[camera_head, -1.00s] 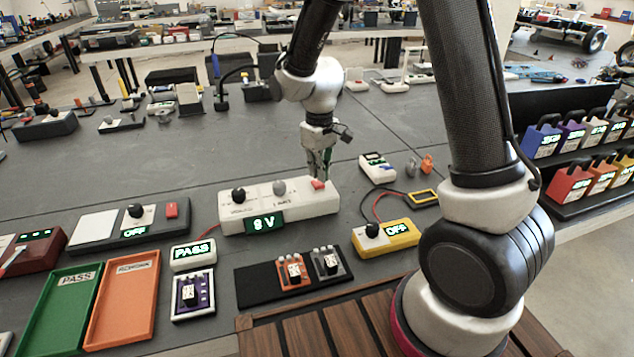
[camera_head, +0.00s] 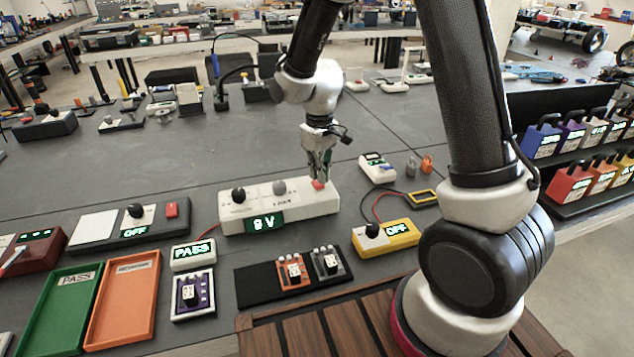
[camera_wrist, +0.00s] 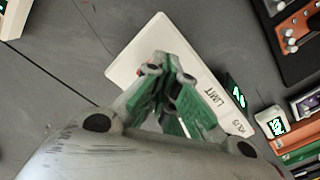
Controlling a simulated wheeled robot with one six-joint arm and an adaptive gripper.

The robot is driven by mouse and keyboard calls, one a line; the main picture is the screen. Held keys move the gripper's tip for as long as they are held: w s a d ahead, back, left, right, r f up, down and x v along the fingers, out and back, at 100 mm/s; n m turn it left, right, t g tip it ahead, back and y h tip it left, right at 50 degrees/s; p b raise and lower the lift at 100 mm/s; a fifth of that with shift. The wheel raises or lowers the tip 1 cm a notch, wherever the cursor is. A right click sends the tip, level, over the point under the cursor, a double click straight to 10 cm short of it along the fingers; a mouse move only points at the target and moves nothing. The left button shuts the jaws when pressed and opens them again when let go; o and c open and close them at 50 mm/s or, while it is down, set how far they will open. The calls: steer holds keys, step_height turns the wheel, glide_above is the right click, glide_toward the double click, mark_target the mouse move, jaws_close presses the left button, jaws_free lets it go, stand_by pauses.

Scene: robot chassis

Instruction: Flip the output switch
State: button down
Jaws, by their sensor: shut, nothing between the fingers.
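The white power supply box (camera_head: 240,212) stands on the grey bench, with a black knob (camera_head: 238,194), a grey knob (camera_head: 279,187) and a red switch (camera_head: 318,185) on its top. Its front display (camera_head: 265,223) reads 9 V in green. My gripper (camera_head: 319,179) points down over the right end of the box, fingers together and empty, with its tips at the red switch. In the wrist view my gripper (camera_wrist: 160,68) hides most of the switch, and the box (camera_wrist: 127,66) shows behind the fingers. I cannot tell which way the switch is set.
A yellow unit (camera_head: 397,243) reading OFF and a white meter (camera_head: 377,168) stand to the right. A black-and-white unit (camera_head: 90,241) reading OFF is to the left. Green (camera_head: 52,327) and orange (camera_head: 99,335) trays lie front left.

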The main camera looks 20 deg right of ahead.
mark_target(319, 184)
steer(key=shift+f, duration=0.95)
stand_by(0.4)
steer(key=shift+r, duration=3.5)
steer(key=s+d+r+m+t, duration=0.1)
steer(key=s+d+r+m, duration=0.1)
steer(key=s+d+r, duration=0.3)
steer(key=s+d+r+m+t, duration=0.2)
steer(key=s+d+r, duration=0.3)
steer(key=s, duration=0.5)
steer(key=s+d+r+m+t, duration=0.1)
steer(key=s+d+r+m, duration=0.1)
steer(key=s+d+r, duration=0.3)
steer(key=s+r, duration=0.2)
steer(key=s, duration=0.1)
